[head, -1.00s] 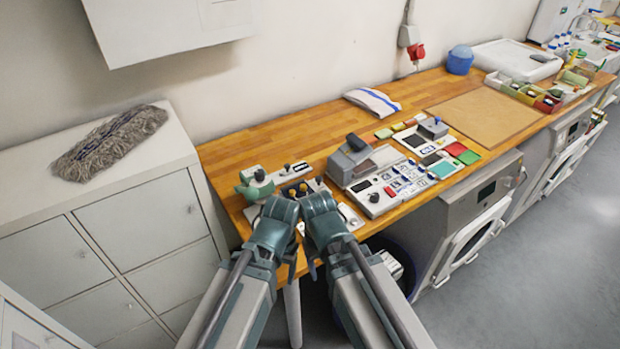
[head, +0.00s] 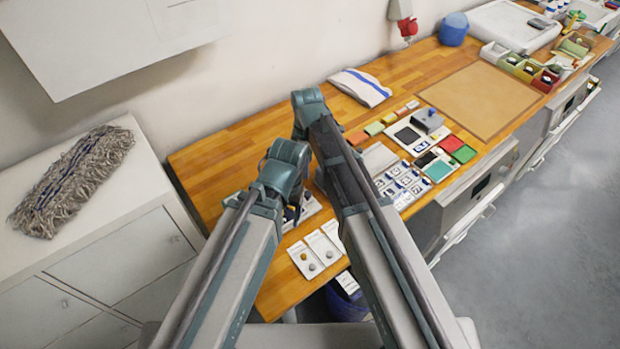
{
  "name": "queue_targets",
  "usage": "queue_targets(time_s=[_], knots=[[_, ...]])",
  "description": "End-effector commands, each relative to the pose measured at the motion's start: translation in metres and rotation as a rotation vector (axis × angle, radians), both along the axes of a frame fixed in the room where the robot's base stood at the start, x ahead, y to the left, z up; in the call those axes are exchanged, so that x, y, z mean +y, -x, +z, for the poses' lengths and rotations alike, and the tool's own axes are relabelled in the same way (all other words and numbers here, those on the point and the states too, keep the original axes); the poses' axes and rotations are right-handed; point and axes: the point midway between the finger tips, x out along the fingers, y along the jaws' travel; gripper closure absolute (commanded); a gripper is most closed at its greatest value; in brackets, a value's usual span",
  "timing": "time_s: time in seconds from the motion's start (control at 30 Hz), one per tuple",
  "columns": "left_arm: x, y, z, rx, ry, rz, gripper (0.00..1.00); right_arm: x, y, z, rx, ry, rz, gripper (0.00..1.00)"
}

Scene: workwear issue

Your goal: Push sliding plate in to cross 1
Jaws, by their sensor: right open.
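My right gripper (head: 299,133) is over the middle of the wooden worktop (head: 235,150), partly hidden behind its own arm; it is open and I see nothing in it. My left gripper (head: 290,211) is mostly hidden under its wrist, over a pale device near the front of the worktop; its jaws cannot be made out. Small white plates with round knobs (head: 305,259) lie at the front edge, right of the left gripper. My arms cover most of the devices there. I cannot pick out the sliding plate or cross 1.
A folded white cloth (head: 361,87) lies by the wall. A brown mat (head: 483,98) is bare. A grey mop head (head: 75,178) lies on the left cabinet.

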Motion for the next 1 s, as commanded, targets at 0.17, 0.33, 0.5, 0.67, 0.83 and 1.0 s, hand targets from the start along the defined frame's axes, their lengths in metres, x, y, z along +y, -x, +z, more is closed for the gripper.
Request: queue_targets(time_s=[0.17,0.33,0.5,0.67,0.83,1.0], knots=[[0.000,0.000,-0.003,0.000,0.000,0.000,0.31,0.000,0.000,-0.003,0.000,0.000,0.000,0.36],[0.000,0.000,-0.012,0.000,0.000,-0.002,0.31,0.000,0.000,-0.012,0.000,0.000,-0.001,0.36],[0.000,0.000,-0.030,0.000,-0.001,-0.005,0.31,0.000,0.000,-0.030,0.000,0.000,-0.002,0.36],[0.000,0.000,-0.053,0.000,-0.002,-0.010,0.31,0.000,0.001,-0.052,0.000,0.000,-0.002,0.36],[0.000,0.000,-0.077,0.001,-0.002,-0.014,0.31,0.000,0.001,-0.077,0.000,0.000,-0.002,0.36],[0.000,0.000,-0.100,0.001,-0.002,-0.016,0.31,0.000,0.001,-0.100,0.000,0.000,-0.002,0.36]])
